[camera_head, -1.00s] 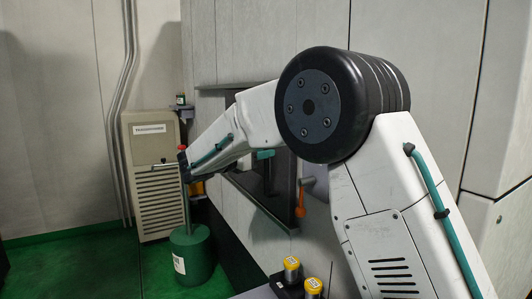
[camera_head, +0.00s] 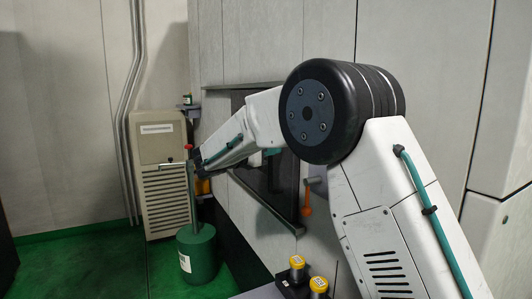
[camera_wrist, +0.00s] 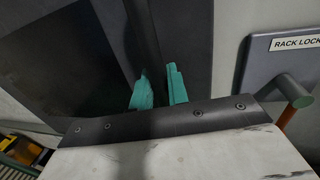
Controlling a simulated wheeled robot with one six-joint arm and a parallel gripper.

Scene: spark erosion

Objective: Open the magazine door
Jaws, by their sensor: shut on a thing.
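The magazine door appears as a dark panel (camera_head: 266,190) in the pale machine wall, partly covered by my arm. In the wrist view the dark panel (camera_wrist: 60,65) fills the left and middle. My gripper (camera_wrist: 159,90) has two teal fingers close together against a dark upright part there, which I take for the door's handle or edge. It is shut on this part, whose grip point is mostly hidden between the fingers. In the head view only a bit of teal shows below my forearm. I cannot tell how far the door stands open.
A "RACK LOCK" plate (camera_wrist: 296,43) and a grey lever with an orange grip (camera_head: 306,199) are right of the door. A green canister (camera_head: 196,252) stands on the floor before a beige cabinet (camera_head: 158,172). Yellow-capped cylinders (camera_head: 297,262) stand near my arm.

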